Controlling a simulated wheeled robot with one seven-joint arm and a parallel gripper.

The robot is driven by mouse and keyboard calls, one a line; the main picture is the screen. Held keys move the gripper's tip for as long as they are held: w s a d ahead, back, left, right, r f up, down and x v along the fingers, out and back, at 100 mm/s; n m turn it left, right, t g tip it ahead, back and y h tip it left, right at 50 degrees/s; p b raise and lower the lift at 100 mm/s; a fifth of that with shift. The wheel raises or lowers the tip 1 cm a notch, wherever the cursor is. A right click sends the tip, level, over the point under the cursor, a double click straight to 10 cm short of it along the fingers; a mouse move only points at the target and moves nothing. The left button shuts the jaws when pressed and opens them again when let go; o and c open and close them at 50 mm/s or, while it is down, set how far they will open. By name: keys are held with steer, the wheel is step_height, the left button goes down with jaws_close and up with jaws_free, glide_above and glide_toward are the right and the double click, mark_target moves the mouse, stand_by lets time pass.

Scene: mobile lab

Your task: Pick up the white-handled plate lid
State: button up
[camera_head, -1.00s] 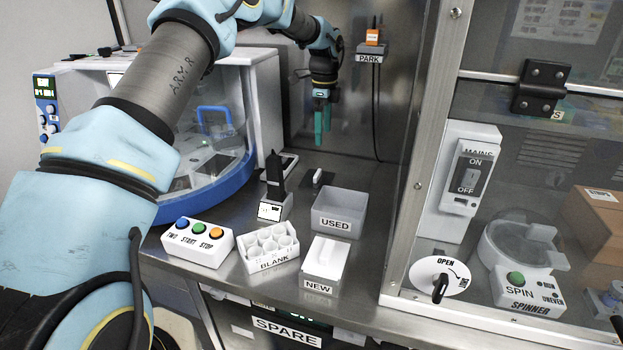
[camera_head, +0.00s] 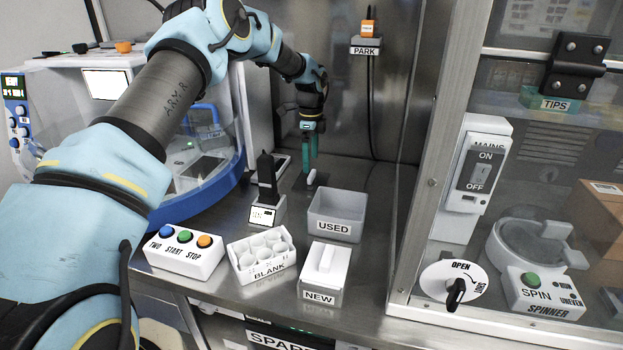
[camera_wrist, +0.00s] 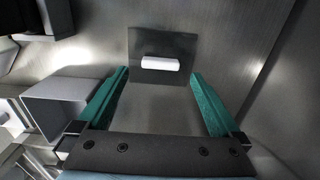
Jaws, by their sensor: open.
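The plate lid (camera_wrist: 145,44) is a dark, flat square with a white bar handle (camera_wrist: 160,63), lying on the steel worktop. In the head view its white handle (camera_head: 311,177) shows just below my fingertips, and the dark plate is partly hidden. My gripper (camera_head: 308,170) points down over the lid with its green fingers. In the wrist view my gripper (camera_wrist: 160,76) is open and empty. Its two fingers stand apart to the left and right of the handle's line. I cannot tell the exact height left between the fingertips and the handle.
A grey USED bin (camera_head: 335,228) stands in front of the lid. A black device (camera_head: 267,180) on a white base stands to its left, with the domed machine (camera_head: 200,165) beyond. The steel back wall (camera_head: 340,110) is close behind. A NEW box (camera_head: 325,268) and BLANK rack (camera_head: 262,256) are nearer.

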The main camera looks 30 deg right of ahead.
mark_target(312, 173)
step_height(312, 173, down, 5)
steer(key=shift+d+p, duration=0.15)
steer(key=shift+p, duration=0.95)
steer(key=shift+c, duration=0.4)
steer(key=c, duration=1.2)
